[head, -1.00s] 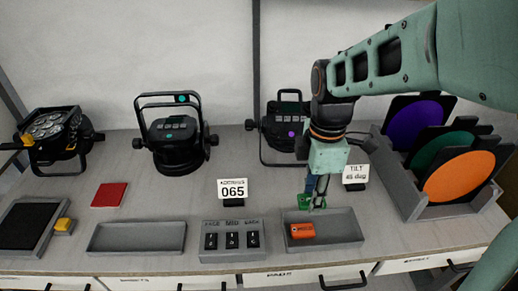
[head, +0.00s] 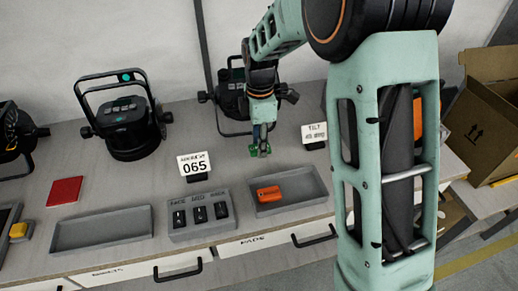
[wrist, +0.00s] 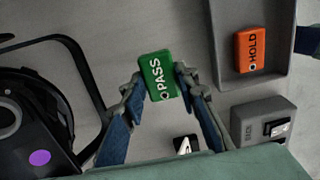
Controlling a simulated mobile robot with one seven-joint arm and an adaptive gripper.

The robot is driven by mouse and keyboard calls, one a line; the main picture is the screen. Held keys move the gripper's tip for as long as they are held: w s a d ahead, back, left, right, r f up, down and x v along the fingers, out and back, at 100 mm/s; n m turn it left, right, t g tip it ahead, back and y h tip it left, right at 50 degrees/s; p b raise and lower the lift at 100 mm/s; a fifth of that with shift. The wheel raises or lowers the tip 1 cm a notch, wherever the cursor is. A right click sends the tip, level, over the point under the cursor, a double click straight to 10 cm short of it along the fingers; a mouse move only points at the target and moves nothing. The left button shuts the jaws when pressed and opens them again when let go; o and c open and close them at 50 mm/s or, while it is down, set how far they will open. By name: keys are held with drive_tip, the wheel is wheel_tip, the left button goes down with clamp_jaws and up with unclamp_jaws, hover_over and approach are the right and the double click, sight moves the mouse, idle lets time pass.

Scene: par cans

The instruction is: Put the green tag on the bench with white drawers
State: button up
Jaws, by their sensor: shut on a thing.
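The green tag (wrist: 158,77), lettered PASS, is held between the two fingers of my gripper (wrist: 160,84) in the wrist view. In the head view my gripper (head: 261,146) is above the bench with white drawers (head: 228,150), behind the right grey tray, and the green tag (head: 256,151) shows small at its fingertips. The tag is apart from the tray. The gap between tag and bench top is hard to judge. White drawers with black handles (head: 178,270) run along the bench front.
An orange HOLD tag (head: 269,194) lies in the right grey tray (head: 312,187). A switch box (head: 202,213), a 065 sign (head: 194,164), an empty tray (head: 102,230) and a red pad (head: 65,191) stand nearby. Par cans (head: 123,117) line the back. A cardboard box (head: 480,130) is at right.

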drive_tip(key=shift+w+f, duration=0.3)
drive_tip(key=shift+f, duration=0.1)
drive_tip(key=shift+w+a+f, duration=0.1)
drive_tip(key=shift+w+f, duration=0.05)
drive_tip(key=shift+f, duration=1.5)
drive_tip(key=shift+f, duration=0.15)
drive_tip(key=o, duration=0.9)
wheel_tip(320, 180, up, 12)
drive_tip(key=shift+r+p, duration=0.2)
drive_tip(key=shift+p, duration=0.25)
